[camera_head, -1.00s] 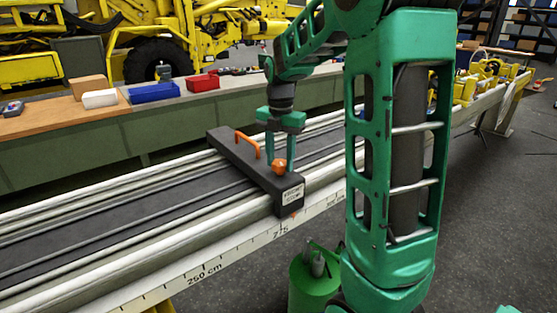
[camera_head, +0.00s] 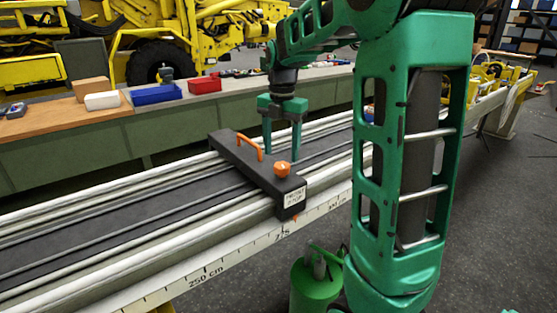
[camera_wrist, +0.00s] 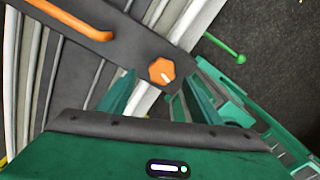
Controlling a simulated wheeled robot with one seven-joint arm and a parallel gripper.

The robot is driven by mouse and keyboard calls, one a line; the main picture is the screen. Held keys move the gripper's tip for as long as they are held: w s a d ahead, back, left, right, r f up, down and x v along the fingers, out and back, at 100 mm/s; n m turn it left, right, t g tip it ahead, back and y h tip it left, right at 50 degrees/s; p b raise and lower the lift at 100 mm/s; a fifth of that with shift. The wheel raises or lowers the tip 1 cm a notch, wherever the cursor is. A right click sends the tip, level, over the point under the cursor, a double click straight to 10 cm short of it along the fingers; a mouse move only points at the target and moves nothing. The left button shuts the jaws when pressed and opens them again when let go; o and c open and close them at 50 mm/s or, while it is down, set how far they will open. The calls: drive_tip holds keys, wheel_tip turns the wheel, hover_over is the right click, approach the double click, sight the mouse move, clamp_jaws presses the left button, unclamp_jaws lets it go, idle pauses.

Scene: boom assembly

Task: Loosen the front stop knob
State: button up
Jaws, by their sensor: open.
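The front stop is a dark grey block (camera_head: 240,161) lying across the rail, with a white label on its near end. Its orange knob (camera_head: 282,169) stands on top near the labelled end, and an orange handle (camera_head: 249,145) is farther back. The knob also shows in the wrist view (camera_wrist: 161,71), with a small white mark on it. My gripper (camera_head: 282,152) is open and empty, its fingers pointing down behind the knob in the head view. In the wrist view the fingertips (camera_wrist: 160,78) lie on either side of the knob's near side; contact cannot be seen.
The long rail (camera_head: 110,220) runs across the view, with a centimetre scale (camera_head: 215,268) on its near edge. A workbench behind holds a blue bin (camera_head: 154,92) and a red bin (camera_head: 205,84). A green canister (camera_head: 315,283) stands on the floor in front.

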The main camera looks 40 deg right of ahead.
sight(281, 165)
wheel_tip(281, 165, up, 6)
drive_tip(key=shift+r, duration=0.25)
idle(0.5)
drive_tip(key=s+f+m, duration=0.4)
drive_tip(key=s+m, duration=0.5)
drive_tip(key=m, duration=0.1)
drive_tip(key=s+a+f+m, duration=0.1)
drive_tip(key=s+f+m, duration=0.4)
drive_tip(key=s+m, duration=0.4)
drive_tip(key=s+a+f+m, duration=0.1)
drive_tip(key=s+f+m, duration=0.4)
drive_tip(key=s+m, duration=0.5)
drive_tip(key=shift+s+a+m, duration=0.25)
drive_tip(key=shift+s+m, duration=0.05)
drive_tip(key=shift+s, duration=0.05)
